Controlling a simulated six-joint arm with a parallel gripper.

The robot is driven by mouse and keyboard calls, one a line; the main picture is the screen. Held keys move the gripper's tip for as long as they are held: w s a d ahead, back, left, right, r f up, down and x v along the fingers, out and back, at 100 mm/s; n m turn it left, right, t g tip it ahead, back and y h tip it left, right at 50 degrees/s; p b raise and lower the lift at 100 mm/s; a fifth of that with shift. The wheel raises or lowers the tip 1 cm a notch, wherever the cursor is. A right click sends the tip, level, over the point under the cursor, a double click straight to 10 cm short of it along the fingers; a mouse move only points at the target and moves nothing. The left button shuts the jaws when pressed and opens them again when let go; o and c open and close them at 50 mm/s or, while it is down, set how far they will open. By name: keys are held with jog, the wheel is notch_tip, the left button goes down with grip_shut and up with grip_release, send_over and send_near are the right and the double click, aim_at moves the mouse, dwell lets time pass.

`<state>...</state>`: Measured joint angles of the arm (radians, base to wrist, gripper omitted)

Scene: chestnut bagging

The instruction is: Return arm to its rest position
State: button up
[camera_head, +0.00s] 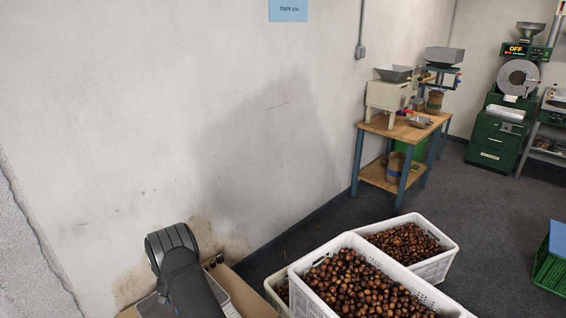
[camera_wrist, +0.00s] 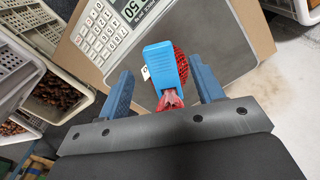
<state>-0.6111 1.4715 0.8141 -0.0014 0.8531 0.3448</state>
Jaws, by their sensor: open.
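My gripper (camera_wrist: 162,70) shows in the wrist view with its two blue-grey fingers spread wide apart. Between the fingers, in the picture, is a blue clip (camera_wrist: 158,62) on a red net bag (camera_wrist: 181,66). Gaps show between the clip and both fingers, so nothing is gripped. The bag is over the grey plate of a scale (camera_wrist: 222,45); most of it is hidden behind the clip. In the head view my dark arm is at the bottom left, and my fingers are out of sight there.
White crates (camera_head: 345,240) of chestnuts (camera_head: 362,287) stand right of my arm. The scale's keypad (camera_wrist: 100,28) lies beside its plate. A wall rises behind my arm. A wooden workbench (camera_head: 405,131) and green machine (camera_head: 497,142) stand farther back, with open floor before them.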

notch_tip(320, 180, up, 14)
jog(key=r, duration=0.1)
notch_tip(320, 180, down, 18)
jog(key=shift+s+f, duration=0.1)
notch_tip(320, 180, up, 3)
jog(key=shift+r, duration=0.5)
dwell(0.9)
